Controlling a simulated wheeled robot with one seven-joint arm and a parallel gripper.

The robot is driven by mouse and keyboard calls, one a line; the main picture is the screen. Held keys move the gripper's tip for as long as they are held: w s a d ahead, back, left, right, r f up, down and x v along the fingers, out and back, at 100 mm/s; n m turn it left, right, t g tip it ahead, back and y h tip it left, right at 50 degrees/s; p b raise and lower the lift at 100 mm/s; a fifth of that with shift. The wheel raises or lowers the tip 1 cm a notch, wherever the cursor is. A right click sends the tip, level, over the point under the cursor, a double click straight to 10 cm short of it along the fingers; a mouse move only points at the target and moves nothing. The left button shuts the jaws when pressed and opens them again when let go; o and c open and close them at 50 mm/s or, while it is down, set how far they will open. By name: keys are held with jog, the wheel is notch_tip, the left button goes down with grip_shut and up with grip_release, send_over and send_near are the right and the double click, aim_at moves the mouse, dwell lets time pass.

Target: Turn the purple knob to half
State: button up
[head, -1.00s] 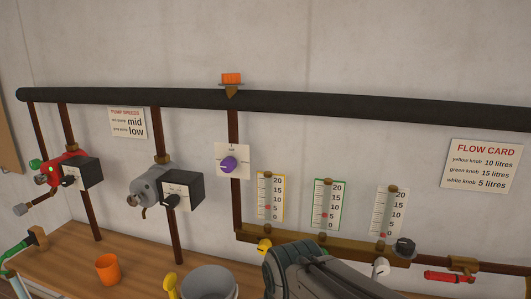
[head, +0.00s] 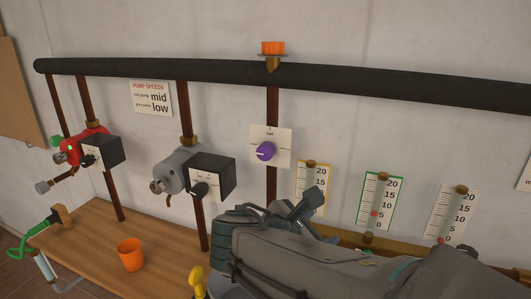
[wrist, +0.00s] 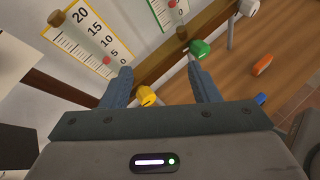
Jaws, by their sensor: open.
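The purple knob (head: 265,151) sits on a white square plate (head: 283,143) on the wall, in front of a vertical brown pipe. The plate has small marks, with "half" faintly legible at its top. My gripper (head: 316,201) is below and to the right of the knob in the head view, apart from it. In the wrist view my gripper (wrist: 160,83) is open and empty, its two fingers spread. The yellow knob (wrist: 146,96) shows between the fingers. The purple knob is not in the wrist view.
Gauges with yellow (head: 313,187) and green (head: 381,201) frames are right of the plate. The grey pump (head: 170,172) and its black box (head: 211,176) are to its left. An orange cup (head: 130,254) stands on the wooden bench. A black pipe (head: 200,72) runs above.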

jog(key=w+a+r+n+t, duration=0.2)
jog(key=a+r+n+t, duration=0.25)
jog(key=a+n, duration=0.3)
jog(key=n+t+y, duration=0.3)
jog(key=n+t, duration=0.1)
send_near(262, 153)
jog(key=shift+g, duration=0.25)
jog(key=p+x, duration=0.2)
jog(key=x, duration=0.9)
jog(key=shift+d+r, duration=0.15)
jog(key=shift+c, duration=0.3)
jog(key=c, duration=0.9)
jog(key=shift+b, duration=0.4)
